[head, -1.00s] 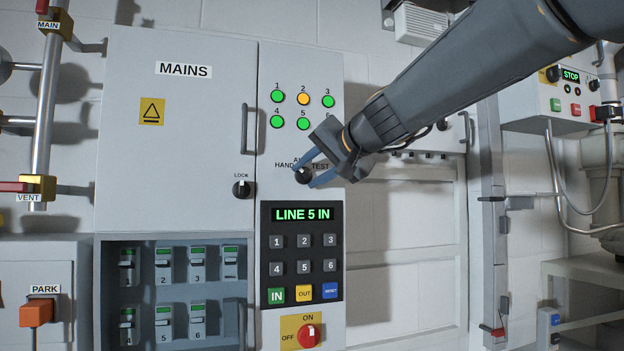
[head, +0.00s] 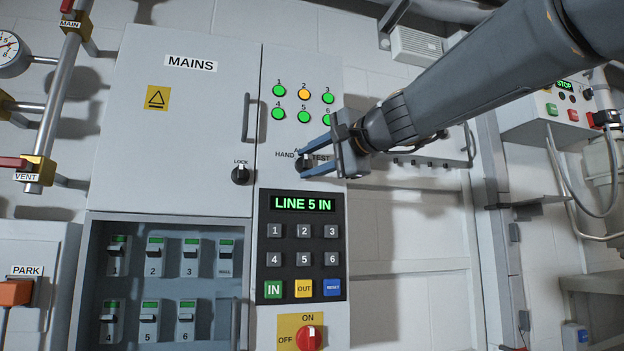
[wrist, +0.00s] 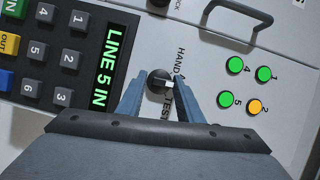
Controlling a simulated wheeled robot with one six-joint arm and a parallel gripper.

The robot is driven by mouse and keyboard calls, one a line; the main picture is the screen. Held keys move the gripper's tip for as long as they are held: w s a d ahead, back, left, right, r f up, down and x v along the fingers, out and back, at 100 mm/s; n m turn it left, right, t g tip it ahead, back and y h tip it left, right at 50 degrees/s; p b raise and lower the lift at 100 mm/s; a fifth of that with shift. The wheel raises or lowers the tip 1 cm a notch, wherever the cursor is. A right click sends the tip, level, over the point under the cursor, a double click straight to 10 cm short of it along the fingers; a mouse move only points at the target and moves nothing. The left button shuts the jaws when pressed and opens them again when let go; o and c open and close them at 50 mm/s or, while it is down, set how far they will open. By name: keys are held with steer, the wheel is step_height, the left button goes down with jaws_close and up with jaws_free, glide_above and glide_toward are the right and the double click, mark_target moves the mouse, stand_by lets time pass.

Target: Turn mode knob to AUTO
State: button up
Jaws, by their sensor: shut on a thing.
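The black mode knob (head: 302,164) sits on the right panel of the mains cabinet, between the HAND and TEST labels. The label above it is mostly hidden by my gripper; only an "A" shows. My gripper (head: 311,157) reaches in from the right with one finger above and one below the knob. In the wrist view the knob (wrist: 157,79) lies between the tips of my gripper (wrist: 159,82), which is shut on it. A pale mark on the knob points right in that view, towards the partly covered "A" label, the panel's upward side.
Indicator lamps (head: 304,117) sit just above the knob. A keypad with a "LINE 5 IN" display (head: 303,204) lies just below. A LOCK knob (head: 240,175) and door handle (head: 246,118) are to the left. A red ON/OFF switch (head: 309,338) is lower down.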

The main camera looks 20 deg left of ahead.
steer(key=shift+d+r+m+y+b, duration=0.15)
steer(key=shift+r+m+y+b, duration=0.15)
steer(key=shift+r+m+b, duration=0.3)
steer(key=shift+d, duration=0.1)
steer(key=o, duration=0.8)
steer(key=shift+o, duration=0.2)
steer(key=shift+f, duration=0.15)
steer(key=shift+f, duration=0.2)
steer(key=shift+b, duration=0.3)
steer(key=b+v, duration=0.1)
steer(key=v, duration=0.6)
steer(key=shift+s+d+b, duration=0.2)
steer(key=shift+s+b, duration=0.05)
steer(key=shift+b, duration=0.1)
